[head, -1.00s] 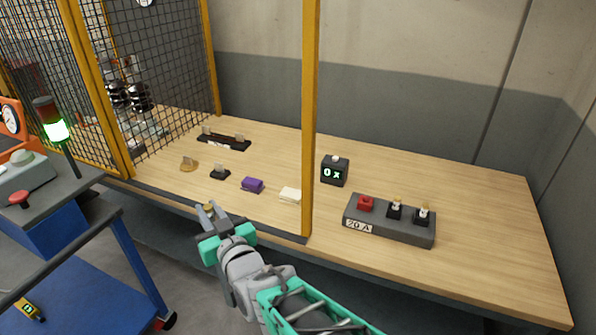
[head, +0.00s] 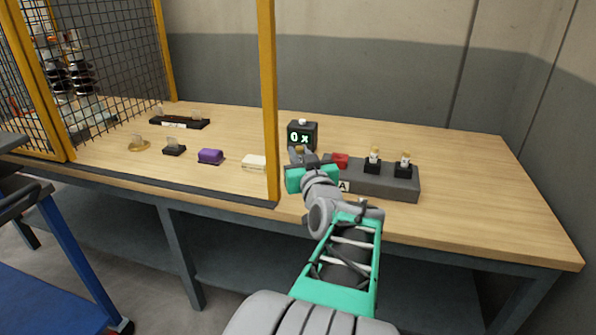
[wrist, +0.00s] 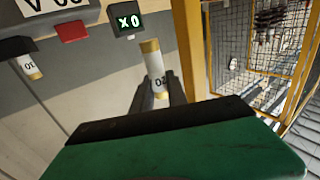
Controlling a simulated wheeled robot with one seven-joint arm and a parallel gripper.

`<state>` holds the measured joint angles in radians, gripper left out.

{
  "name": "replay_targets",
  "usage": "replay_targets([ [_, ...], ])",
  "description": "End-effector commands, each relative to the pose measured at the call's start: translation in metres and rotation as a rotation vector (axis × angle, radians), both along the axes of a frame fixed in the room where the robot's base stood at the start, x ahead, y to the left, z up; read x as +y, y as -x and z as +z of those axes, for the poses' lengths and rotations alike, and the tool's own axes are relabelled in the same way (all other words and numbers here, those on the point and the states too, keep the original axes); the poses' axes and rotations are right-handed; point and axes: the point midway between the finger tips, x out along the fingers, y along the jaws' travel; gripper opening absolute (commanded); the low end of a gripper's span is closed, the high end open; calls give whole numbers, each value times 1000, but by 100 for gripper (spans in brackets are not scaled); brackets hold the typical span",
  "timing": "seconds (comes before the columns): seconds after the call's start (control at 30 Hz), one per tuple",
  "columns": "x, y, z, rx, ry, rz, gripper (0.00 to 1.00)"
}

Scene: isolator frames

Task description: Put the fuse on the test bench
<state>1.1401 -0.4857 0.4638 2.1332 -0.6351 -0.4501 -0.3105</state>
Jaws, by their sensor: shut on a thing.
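My gripper (head: 300,158) is shut on a fuse, a white cylinder with brass caps and dark print, seen clearly in the wrist view (wrist: 154,66). The gripper holds it upright between its dark fingers. My gripper is at the bench's front side, just left of the grey block (head: 375,184) and in front of the black display box (head: 302,128). I cannot tell whether the fuse touches anything.
The grey block carries a red piece (head: 340,160) and two black holders with fuses (head: 374,158). A yellow post (head: 268,100) stands close left of my gripper. Left of it lie a cream block (head: 254,163), a purple block (head: 210,156) and small black parts. The bench's right end is clear.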

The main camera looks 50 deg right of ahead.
Motion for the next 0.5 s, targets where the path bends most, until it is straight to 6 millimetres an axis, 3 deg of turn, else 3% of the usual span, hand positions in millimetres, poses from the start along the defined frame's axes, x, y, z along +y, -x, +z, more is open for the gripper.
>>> replay_targets([
  [0.1, -22, -28, -21, 2, -4, 4, 0],
  [0.2, -36, -43, -45, 3, -5, 2, 0],
  [0.3, -47, -54, -63, 2, -2, 1, 0],
  [0.5, -57, -66, -79, 1, -1, 0, 0],
])
